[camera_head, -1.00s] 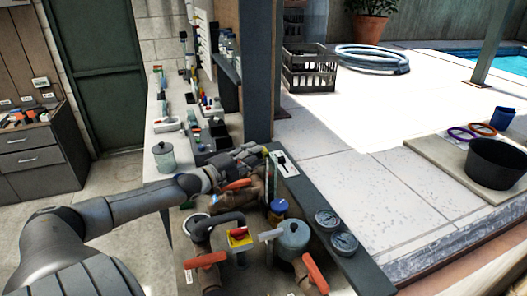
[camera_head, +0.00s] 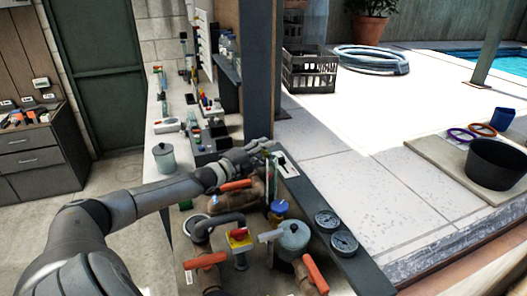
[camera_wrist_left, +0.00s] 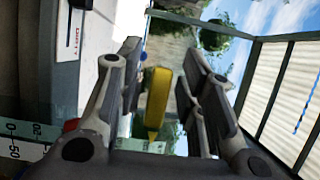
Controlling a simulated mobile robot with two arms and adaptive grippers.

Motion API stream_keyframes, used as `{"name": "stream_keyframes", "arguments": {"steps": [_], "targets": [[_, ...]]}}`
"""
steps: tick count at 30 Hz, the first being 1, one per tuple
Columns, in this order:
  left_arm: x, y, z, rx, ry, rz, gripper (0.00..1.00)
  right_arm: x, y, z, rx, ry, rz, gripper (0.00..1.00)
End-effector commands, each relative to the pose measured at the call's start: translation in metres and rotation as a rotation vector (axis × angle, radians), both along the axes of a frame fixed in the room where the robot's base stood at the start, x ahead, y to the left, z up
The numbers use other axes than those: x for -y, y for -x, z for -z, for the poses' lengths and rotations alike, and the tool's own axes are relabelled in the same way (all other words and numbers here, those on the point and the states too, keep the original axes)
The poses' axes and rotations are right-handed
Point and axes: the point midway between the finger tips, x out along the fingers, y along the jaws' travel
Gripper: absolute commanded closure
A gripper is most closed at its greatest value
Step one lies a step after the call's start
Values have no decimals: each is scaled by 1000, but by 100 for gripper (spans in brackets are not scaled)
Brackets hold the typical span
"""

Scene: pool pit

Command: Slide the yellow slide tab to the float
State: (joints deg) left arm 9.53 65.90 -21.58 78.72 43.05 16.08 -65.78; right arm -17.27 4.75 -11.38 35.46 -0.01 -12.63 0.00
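The yellow slide tab (camera_wrist_left: 157,98) shows in the left wrist view as an upright yellow piece between my left gripper's fingers, with a visible gap on each side. My left gripper (camera_wrist_left: 160,85) is open around it and not closed on it. In the head view my left gripper (camera_head: 262,150) is at the far end of the dark panel, beside a white plate (camera_head: 281,160); the yellow tab cannot be made out there. I cannot identify the float with certainty. My right gripper is not in view.
Orange-handled valves (camera_head: 314,274), a red-and-yellow knob (camera_head: 239,240), a grey-lidded pot (camera_head: 292,238) and two gauges (camera_head: 342,243) crowd the near bench. A dark post (camera_head: 262,70) rises behind the gripper. A lidded canister (camera_head: 164,157) stands left.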

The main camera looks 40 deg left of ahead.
Motion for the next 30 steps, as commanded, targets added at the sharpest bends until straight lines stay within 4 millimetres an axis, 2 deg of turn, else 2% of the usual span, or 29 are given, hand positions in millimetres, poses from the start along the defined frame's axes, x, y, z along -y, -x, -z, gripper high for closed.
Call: {"name": "stream_keyframes", "arguments": {"steps": [2,10,20,27,30], "targets": [[0,0,0,0,0,0,66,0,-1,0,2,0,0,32],[0,0,0,0,0,0,100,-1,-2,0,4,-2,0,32],[0,0,4,-1,0,0,100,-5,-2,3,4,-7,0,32],[0,1,45,-4,1,-1,100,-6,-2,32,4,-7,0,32],[0,1,55,-3,1,-1,100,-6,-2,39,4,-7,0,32]]}}
